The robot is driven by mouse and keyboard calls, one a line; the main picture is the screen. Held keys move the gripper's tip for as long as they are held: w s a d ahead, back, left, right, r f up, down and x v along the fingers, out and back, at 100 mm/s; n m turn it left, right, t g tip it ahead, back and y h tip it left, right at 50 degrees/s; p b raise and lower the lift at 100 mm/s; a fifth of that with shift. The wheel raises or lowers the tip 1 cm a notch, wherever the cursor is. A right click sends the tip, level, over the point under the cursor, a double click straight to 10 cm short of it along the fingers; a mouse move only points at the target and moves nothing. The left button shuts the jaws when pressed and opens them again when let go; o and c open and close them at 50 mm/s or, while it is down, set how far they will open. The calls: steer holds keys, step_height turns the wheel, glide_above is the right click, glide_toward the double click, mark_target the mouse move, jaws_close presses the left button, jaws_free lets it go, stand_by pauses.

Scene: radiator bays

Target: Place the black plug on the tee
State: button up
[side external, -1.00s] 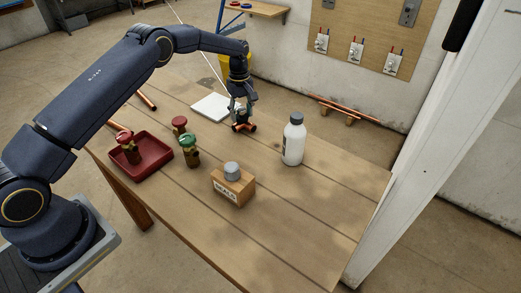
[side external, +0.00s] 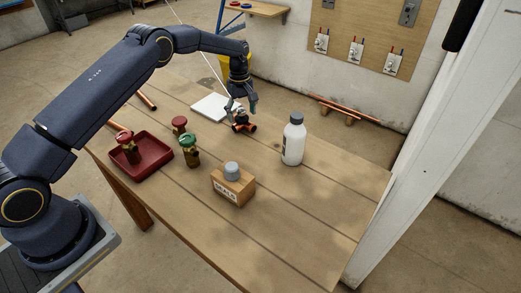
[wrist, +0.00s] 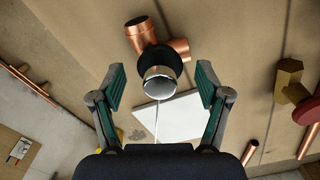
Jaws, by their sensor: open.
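The copper tee (side external: 248,128) lies on the table near the white sheet; the wrist view shows its copper ends (wrist: 138,36). The black plug (wrist: 165,58) shows as a dark round collar with a shiny metal end (wrist: 158,84) toward the camera. It is at the tee, against its branch area, and stands there without my fingers on it. How deep it sits cannot be seen. My gripper (wrist: 160,88) is open, with one finger on each side of the plug and clear gaps. In the side view my gripper (side external: 241,106) is just above the tee.
A white bottle (side external: 293,143) stands right of the tee. The front right is clear.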

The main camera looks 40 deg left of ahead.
step_height(320, 180, up, 12)
step_height(320, 180, up, 12)
steer(key=m+t, duration=0.2)
steer(key=m, duration=0.1)
glide_above(241, 110)
steer(key=s+d, duration=0.2)
steer(key=s, duration=0.5)
steer(key=s+d+r+m, duration=0.2)
steer(key=s+r+m, duration=0.1)
steer(key=s+r, duration=0.35)
steer(key=s+d+f+m+t, duration=0.1)
steer(key=s+f+m, duration=0.1)
steer(key=s, duration=1)
steer(key=s+d+f+m+t, duration=0.1)
steer(key=s+m, duration=0.4)
steer(key=s, duration=0.7)
steer(key=shift+s+d+f+m+t, duration=0.15)
steer(key=shift+s+f+m+t, duration=0.2)
steer(key=shift+t, duration=0.45)
